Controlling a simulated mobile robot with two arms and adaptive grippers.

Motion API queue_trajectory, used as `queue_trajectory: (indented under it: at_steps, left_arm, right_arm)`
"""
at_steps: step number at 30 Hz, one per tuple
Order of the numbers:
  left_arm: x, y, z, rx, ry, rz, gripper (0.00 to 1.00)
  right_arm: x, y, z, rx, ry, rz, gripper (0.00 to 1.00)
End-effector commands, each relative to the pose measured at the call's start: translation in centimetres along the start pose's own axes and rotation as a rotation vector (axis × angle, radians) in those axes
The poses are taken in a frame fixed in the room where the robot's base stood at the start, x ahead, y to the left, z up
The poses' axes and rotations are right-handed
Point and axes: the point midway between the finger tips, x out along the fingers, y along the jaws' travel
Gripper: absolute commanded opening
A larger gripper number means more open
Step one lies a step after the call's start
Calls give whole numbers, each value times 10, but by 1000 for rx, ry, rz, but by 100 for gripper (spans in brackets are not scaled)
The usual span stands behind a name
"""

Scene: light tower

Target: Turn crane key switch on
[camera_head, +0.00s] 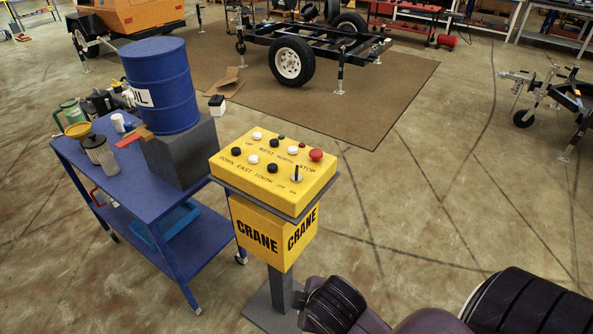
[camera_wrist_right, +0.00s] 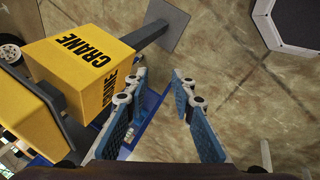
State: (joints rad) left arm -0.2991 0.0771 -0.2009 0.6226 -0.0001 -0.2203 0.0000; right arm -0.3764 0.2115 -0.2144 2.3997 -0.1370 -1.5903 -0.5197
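The yellow crane control panel (camera_head: 262,187) sits tilted on a grey post, above a yellow box marked CRANE (camera_head: 257,231). The key switch (camera_head: 296,178) is at its near right corner, a silver disc with a thin dark key standing up, beside small on/off lettering. In the right wrist view the CRANE box (camera_wrist_right: 75,72) and part of the control panel (camera_wrist_right: 30,118) are at the left; I cannot make out the key switch there. My right gripper (camera_wrist_right: 160,84) is open and empty, its blue-padded fingers apart. My left gripper is not in view.
The panel also carries several black and white buttons and a red stop button (camera_head: 316,155). A blue cart (camera_head: 113,195) with a blue oil drum (camera_head: 160,85) stands left of the post. The floor right of the post is mostly clear. My right arm is at lower right.

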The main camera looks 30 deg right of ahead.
Motion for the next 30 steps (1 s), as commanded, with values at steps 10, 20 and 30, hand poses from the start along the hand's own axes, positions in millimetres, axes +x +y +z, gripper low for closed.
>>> queue_trajectory:
  at_steps: [10, 20, 30]
  left_arm:
    - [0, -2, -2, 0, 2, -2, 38]
    - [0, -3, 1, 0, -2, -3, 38]
    - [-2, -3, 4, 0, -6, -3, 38]
  right_arm:
    - [-9, 141, -58, -974, -196, 358, 23]
    - [-48, 238, -90, -1562, -560, 515, 23]
    - [-53, 270, -96, -1704, -690, 526, 23]
